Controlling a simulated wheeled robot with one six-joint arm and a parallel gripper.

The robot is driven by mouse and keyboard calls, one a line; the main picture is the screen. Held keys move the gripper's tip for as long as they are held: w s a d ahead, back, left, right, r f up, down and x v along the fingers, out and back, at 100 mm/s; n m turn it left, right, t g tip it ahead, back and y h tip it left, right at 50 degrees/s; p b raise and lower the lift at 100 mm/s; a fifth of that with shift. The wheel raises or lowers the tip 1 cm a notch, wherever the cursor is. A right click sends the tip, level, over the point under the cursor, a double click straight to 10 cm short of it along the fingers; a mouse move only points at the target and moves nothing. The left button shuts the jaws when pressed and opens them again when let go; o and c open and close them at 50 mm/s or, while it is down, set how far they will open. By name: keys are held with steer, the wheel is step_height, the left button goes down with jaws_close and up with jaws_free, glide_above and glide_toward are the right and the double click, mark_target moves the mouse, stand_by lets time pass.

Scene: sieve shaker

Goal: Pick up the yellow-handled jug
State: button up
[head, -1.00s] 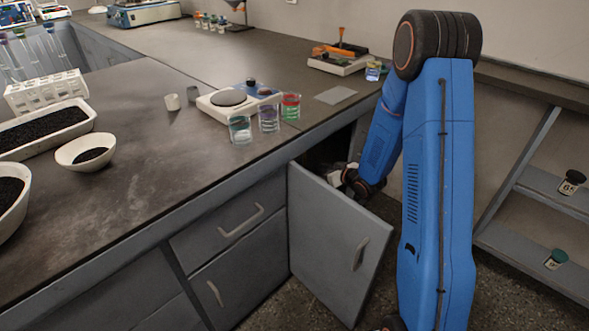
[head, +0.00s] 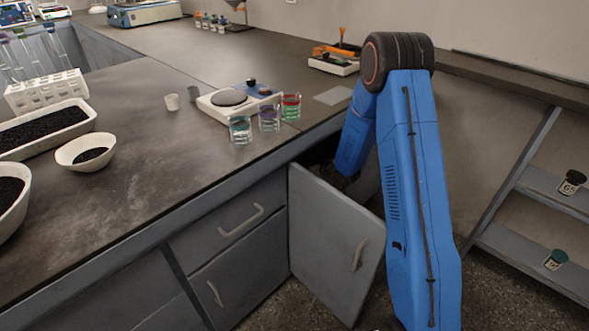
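No yellow-handled jug can be made out in the head view. The grey cabinet door (head: 335,245) below the bench stands open. My blue arm reaches down behind this door into the dark cabinet opening (head: 318,158). My gripper is hidden behind the door and inside the cabinet, so its fingers and anything between them do not show.
On the bench (head: 150,205) stand a hotplate (head: 212,106) and several beakers, one with red liquid (head: 291,106). White bowls (head: 86,152) and a tube rack (head: 46,91) are at left. A shelf with jars (head: 572,183) stands at right.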

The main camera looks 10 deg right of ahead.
steer(key=shift+w+a, duration=0.1)
steer(key=shift+w, duration=0.1)
jaws_close()
stand_by(1.3)
